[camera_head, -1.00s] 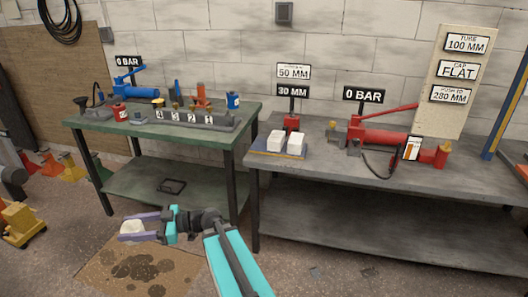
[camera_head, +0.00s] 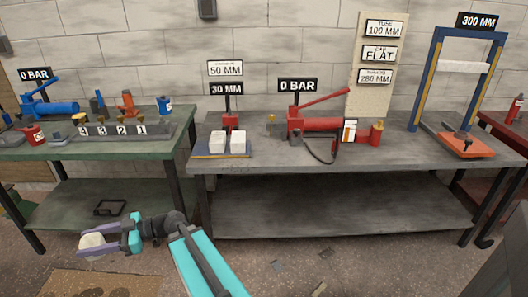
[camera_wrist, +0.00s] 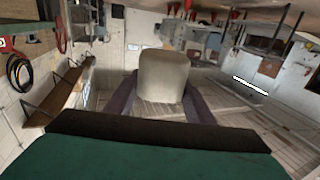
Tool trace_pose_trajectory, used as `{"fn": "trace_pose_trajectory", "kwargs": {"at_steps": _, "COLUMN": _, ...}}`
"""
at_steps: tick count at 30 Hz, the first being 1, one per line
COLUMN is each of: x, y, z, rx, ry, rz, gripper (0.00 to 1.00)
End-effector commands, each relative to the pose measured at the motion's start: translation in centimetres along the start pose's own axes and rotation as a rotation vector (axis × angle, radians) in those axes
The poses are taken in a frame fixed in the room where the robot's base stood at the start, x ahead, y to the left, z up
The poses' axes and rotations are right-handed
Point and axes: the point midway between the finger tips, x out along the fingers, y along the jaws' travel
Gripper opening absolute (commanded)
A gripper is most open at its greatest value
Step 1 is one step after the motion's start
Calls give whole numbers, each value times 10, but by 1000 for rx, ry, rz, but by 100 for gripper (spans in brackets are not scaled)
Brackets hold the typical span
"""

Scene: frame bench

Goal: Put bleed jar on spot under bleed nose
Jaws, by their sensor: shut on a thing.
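My gripper (camera_head: 98,246) is low at the left, in front of the green bench, with purple fingers shut on a pale, off-white jar (camera_head: 91,240). In the wrist view the jar (camera_wrist: 163,75) sits between the fingers, rounded and plain. A red hand pump (camera_head: 315,124) with a long lever stands on the grey bench under a 0 BAR sign, with a dark hose and a small gauge beside it. A blue hand pump (camera_head: 50,108) stands on the green bench under another 0 BAR sign. I cannot make out a bleed nose or a marked spot.
The green bench (camera_head: 150,150) carries a numbered block and small bottles. The grey bench (camera_head: 290,172) carries two white blocks (camera_head: 237,142) on a blue plate. A blue press frame (camera_head: 433,80) stands at its right end. The grey bench's front strip is clear.

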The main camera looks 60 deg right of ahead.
Motion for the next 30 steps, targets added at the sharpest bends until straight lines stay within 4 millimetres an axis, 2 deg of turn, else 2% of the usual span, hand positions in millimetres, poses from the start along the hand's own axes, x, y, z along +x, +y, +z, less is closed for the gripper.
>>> {"fn": "trace_pose_trajectory", "kwargs": {"at_steps": 5, "x": -4, "y": 8, "z": -3, "rx": -1, "ry": 1, "rz": 30, "gripper": 22}}
{"fn": "trace_pose_trajectory", "kwargs": {"at_steps": 8, "x": -13, "y": 24, "z": -9, "rx": -3, "ry": 1, "rz": 86, "gripper": 22}}
{"fn": "trace_pose_trajectory", "kwargs": {"at_steps": 13, "x": -45, "y": 66, "z": -22, "rx": -2, "ry": 2, "rz": 244, "gripper": 22}}
{"fn": "trace_pose_trajectory", "kwargs": {"at_steps": 18, "x": -95, "y": 116, "z": -36, "rx": -2, "ry": 1, "rz": 446, "gripper": 22}}
{"fn": "trace_pose_trajectory", "kwargs": {"at_steps": 23, "x": -149, "y": 157, "z": -46, "rx": -1, "ry": 2, "rz": 637, "gripper": 22}}
{"fn": "trace_pose_trajectory", "kwargs": {"at_steps": 30, "x": -240, "y": 206, "z": -53, "rx": 0, "ry": 2, "rz": 910, "gripper": 22}}
